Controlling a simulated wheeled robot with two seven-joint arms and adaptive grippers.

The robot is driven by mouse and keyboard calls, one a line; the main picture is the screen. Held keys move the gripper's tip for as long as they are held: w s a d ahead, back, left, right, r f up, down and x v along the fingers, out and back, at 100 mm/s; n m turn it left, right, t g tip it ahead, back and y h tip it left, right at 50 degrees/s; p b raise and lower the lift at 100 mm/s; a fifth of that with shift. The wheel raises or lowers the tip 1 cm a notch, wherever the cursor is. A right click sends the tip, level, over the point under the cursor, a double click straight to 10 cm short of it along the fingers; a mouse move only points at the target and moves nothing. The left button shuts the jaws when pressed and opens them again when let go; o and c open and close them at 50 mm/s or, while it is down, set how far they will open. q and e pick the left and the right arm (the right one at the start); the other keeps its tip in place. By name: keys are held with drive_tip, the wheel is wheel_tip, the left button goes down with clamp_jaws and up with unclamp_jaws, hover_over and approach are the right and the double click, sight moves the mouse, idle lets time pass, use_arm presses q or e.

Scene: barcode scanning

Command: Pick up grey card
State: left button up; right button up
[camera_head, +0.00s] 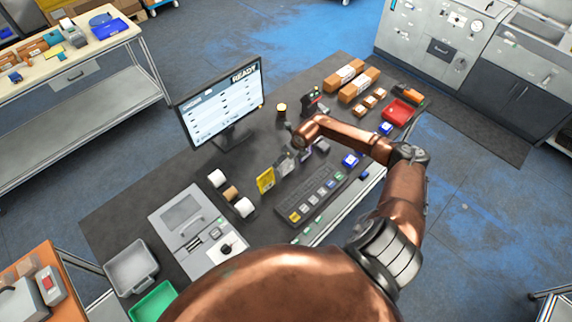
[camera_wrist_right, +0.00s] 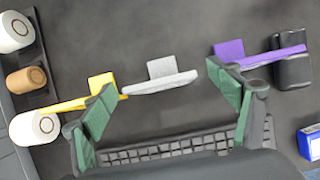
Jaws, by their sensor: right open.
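The grey card (camera_wrist_right: 161,68) stands in a light grey holder on the dark desk, in the middle of the right wrist view. In the head view the grey card (camera_head: 284,166) is small, beside the yellow card (camera_head: 265,181). My right gripper (camera_wrist_right: 160,86) is open and empty, its green-padded fingers spread to either side of the grey card. The left finger is close to the yellow card (camera_wrist_right: 101,83) and the right finger overlaps the holder of the purple card (camera_wrist_right: 229,50); contact cannot be told. In the head view my right arm largely hides this gripper. My left gripper is out of view.
A keyboard (camera_head: 312,194) lies in front of the cards. A monitor (camera_head: 222,105) stands behind them. Rolls (camera_head: 217,178) are at the left, a black object (camera_wrist_right: 292,62) at the right in the wrist view. Boxes (camera_head: 345,76) and a red tray (camera_head: 398,112) are at the far right.

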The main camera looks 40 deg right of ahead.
drive_tip(key=shift+c, duration=0.5)
drive_tip(key=c, duration=1.1)
drive_tip(key=shift+o, duration=0.2)
